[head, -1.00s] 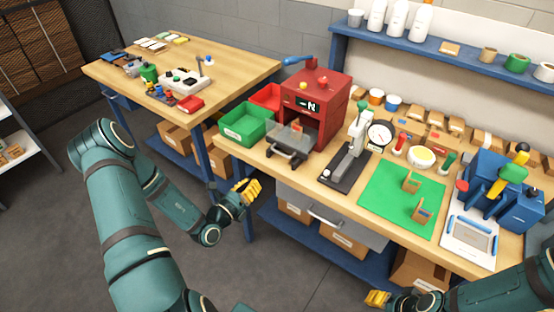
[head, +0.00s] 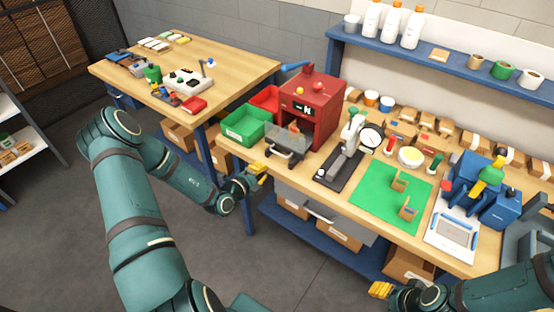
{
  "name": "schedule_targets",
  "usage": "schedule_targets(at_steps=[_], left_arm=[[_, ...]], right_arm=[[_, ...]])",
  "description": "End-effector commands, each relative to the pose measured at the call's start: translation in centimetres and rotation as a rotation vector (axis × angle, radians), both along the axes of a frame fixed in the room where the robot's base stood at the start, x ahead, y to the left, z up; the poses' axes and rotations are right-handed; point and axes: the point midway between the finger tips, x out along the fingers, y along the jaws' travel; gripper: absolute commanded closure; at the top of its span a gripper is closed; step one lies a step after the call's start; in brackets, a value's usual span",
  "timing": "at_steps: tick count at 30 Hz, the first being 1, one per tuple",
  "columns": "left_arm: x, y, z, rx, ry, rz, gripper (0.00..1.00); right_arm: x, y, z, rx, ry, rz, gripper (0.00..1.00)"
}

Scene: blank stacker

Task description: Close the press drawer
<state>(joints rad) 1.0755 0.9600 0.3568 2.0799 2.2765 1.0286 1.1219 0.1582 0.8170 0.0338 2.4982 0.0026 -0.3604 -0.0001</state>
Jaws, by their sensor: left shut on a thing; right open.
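The red press (head: 322,106) stands at the left end of the workbench. Its drawer (head: 283,141), a clear tray with a dark front and handle, sticks out toward me. A small orange-brown piece (head: 295,128) shows at the drawer's inner part. My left gripper (head: 260,171) is at the bench's front edge, just left of and below the drawer front, and appears apart from it. Its fingers are shut; what lies between them is too small to make out. My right gripper (head: 380,290) is low at the bottom right, open, in front of the bench.
Green (head: 244,128) and red (head: 266,99) bins stand left of the press. A black-based stand with a dial (head: 345,158) and a green mat (head: 378,205) lie to its right. A grey bench drawer (head: 340,218) is below. A second table (head: 240,72) is at the left.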

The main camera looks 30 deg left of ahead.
Motion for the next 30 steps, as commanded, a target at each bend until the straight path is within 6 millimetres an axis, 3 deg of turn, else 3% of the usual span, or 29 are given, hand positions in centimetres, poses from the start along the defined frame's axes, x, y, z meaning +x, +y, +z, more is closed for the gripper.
schedule_targets(at_steps=[6, 13, 19, 30], left_arm=[[4.3, -0.5, -0.9, 0.001, -0.002, -0.001, 1.00], [7.5, -0.7, -1.6, 0.001, -0.002, 0.000, 1.00], [8.6, -0.8, -1.8, 0.001, -0.001, 0.001, 1.00], [8.6, -0.8, -1.8, 0.001, -0.001, 0.001, 1.00]], right_arm=[[0.0, 0.0, 0.0, 0.000, 0.000, 0.000, 0.53], [0.0, 0.0, 0.0, 0.000, 0.000, 0.000, 0.53], [0.0, 0.0, 0.0, 0.000, 0.000, 0.000, 0.53], [0.0, 0.0, 0.0, 0.000, 0.000, 0.000, 0.53]])
